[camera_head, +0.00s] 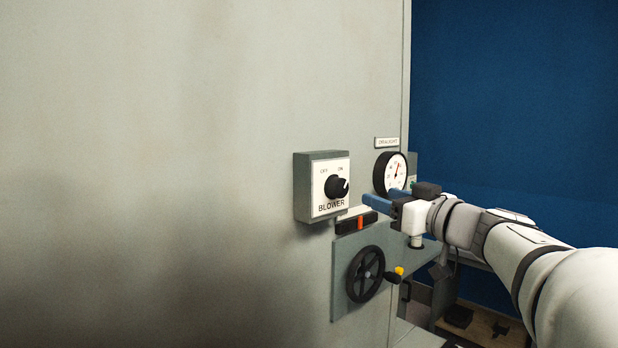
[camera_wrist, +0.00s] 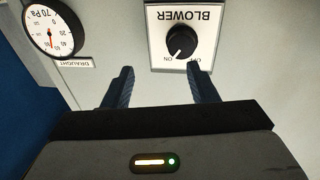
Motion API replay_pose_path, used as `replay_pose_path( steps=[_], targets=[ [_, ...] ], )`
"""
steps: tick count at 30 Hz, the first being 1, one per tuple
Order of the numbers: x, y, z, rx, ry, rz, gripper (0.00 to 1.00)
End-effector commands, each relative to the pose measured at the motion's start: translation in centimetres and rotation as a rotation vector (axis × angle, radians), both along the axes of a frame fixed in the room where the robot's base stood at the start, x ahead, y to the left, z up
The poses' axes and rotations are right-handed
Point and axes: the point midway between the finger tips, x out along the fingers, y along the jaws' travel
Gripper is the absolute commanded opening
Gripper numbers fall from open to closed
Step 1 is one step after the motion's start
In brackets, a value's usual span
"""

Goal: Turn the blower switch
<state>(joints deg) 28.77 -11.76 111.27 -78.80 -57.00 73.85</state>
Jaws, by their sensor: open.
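The blower switch is a black round knob (camera_head: 336,187) on a grey box (camera_head: 300,190) with a white BLOWER plate, fixed to a pale cabinet wall. The knob shows upside down at the top of the wrist view (camera_wrist: 181,42). Its white mark points down-left there, toward the ON side. OFF is printed on the other side. My gripper (camera_head: 380,198) is in front of the panel, right of the knob in the head view. Its two blue fingers (camera_wrist: 160,70) are apart with nothing between them. The knob lies beyond the fingertips, nearer the right finger in the wrist view, and looks untouched.
A draught gauge (camera_head: 392,172) is to the right of the switch box, close behind my gripper; it also shows in the wrist view (camera_wrist: 52,32). A black handwheel (camera_head: 366,273) and a red-marked black strip (camera_head: 357,223) are below. The wall left of the box is bare.

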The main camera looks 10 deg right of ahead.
Motion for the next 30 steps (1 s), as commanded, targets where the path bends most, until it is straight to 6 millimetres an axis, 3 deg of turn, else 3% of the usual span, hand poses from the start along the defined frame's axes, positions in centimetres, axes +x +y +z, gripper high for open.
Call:
replay_pose_path(
  steps=[6, 10, 28, 30],
  targets=[
    [-1.2, 0.8, 0.8, -0.007, 0.071, 0.154, 0.53],
    [-0.9, 1.3, 0.6, -0.007, 0.082, 0.171, 0.53],
    [6.0, 6.4, 0.3, -0.006, 0.079, 0.169, 0.53],
    [5.8, 6.1, 0.7, -0.006, 0.08, 0.165, 0.47]
  ],
)
